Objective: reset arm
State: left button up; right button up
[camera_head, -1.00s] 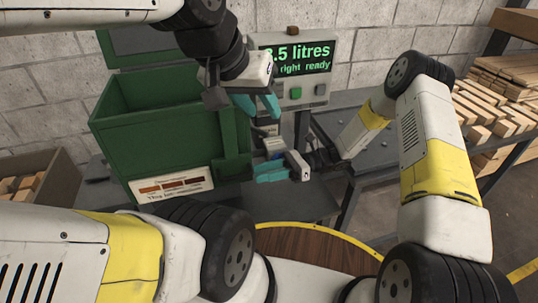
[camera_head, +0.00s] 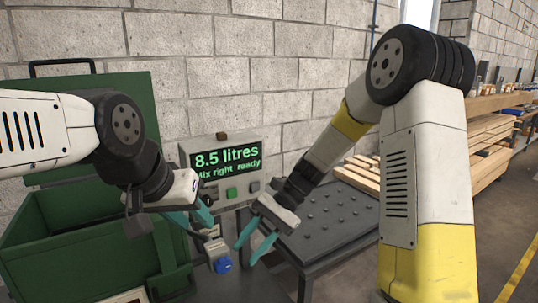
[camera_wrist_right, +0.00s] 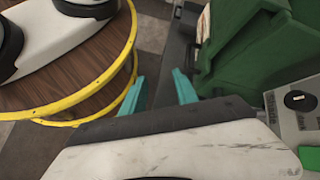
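My right gripper (camera_head: 255,246) is open in the head view, its teal fingers apart and empty above the floor, left of the grey table. In the right wrist view the same fingers (camera_wrist_right: 159,92) are apart with nothing between them. My left gripper (camera_head: 191,220) points down in front of the display box, right of the green bin. Its teal fingers look apart. A small grey fitting with a blue cap (camera_head: 222,265) is just below them; whether they touch it I cannot tell.
The green bin (camera_head: 85,262) stands open at left. The display box (camera_head: 228,187) reads "8.5 litres" and "Mix right ready". A grey studded table (camera_head: 325,222) is at centre right, with stacked timber (camera_head: 489,155) behind. A yellow-edged round wooden platform (camera_wrist_right: 103,68) shows in the wrist view.

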jog(key=s+d+r+n+t+h, duration=0.3)
jog(key=s+d+r+t, duration=0.1)
jog(key=d+r, duration=0.3)
jog(key=s+d+r+n+t+h, duration=0.3)
jog(key=d+r+t, duration=0.4)
jog(key=d, duration=0.5)
jog(key=shift+s+n+t, duration=0.3)
jog(key=shift+s, duration=0.55)
jog(key=shift+r, duration=0.1)
